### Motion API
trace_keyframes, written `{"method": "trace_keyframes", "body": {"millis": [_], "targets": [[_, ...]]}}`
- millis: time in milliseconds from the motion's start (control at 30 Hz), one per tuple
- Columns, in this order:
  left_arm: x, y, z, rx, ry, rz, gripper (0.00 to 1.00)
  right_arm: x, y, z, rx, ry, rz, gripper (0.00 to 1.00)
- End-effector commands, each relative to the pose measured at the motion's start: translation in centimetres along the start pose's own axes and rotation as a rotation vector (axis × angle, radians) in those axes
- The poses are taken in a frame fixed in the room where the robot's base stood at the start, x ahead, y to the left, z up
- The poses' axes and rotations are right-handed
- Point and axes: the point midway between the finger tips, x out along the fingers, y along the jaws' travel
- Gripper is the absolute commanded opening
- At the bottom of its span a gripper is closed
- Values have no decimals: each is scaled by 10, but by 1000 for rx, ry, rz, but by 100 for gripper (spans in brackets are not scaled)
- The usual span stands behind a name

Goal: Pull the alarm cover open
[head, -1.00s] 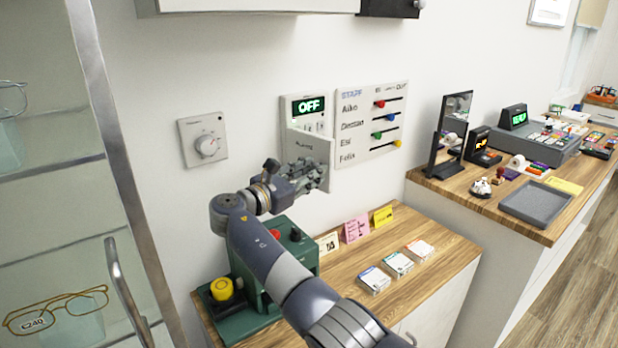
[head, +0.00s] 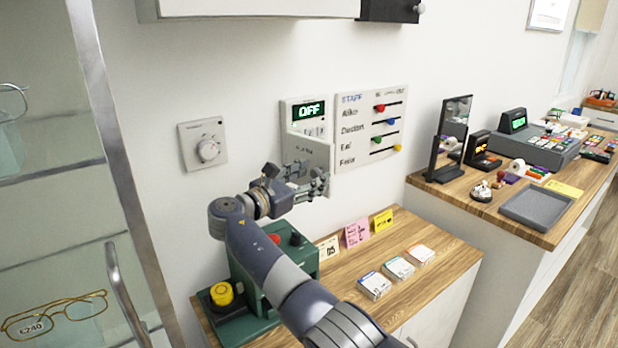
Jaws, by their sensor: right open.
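The alarm panel (head: 303,110) is on the white wall, with a lit display reading OFF. Part of its keypad shows below the display. The white alarm cover (head: 308,148), with faint lettering, stands out at an angle from the panel and hides its lower part. My right gripper (head: 319,180) is open in front of the cover's lower part, its fingers spread. Whether a finger touches the cover, I cannot tell. My left gripper is not in view.
A dial thermostat (head: 203,146) is left of the panel, and a staff board (head: 371,128) with coloured sliders is close on its right. Below are a green machine (head: 300,262) and a wooden counter (head: 440,250) with cards and small boxes. A glass cabinet (head: 120,170) stands at left.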

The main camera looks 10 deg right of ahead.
Motion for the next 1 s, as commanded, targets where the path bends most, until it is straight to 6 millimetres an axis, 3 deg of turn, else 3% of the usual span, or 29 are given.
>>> {"method": "trace_keyframes", "body": {"millis": [400, 800, 833, 1000], "targets": [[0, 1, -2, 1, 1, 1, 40, -61, 1, -1, 0, 1, 2, 48], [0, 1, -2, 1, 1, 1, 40, -74, 0, 0, 0, 1, 0, 48], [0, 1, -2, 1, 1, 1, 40, -74, 0, 0, 0, 1, 0, 46], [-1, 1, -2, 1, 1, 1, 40, -64, -4, -17, 44, 62, -3, 7]]}}
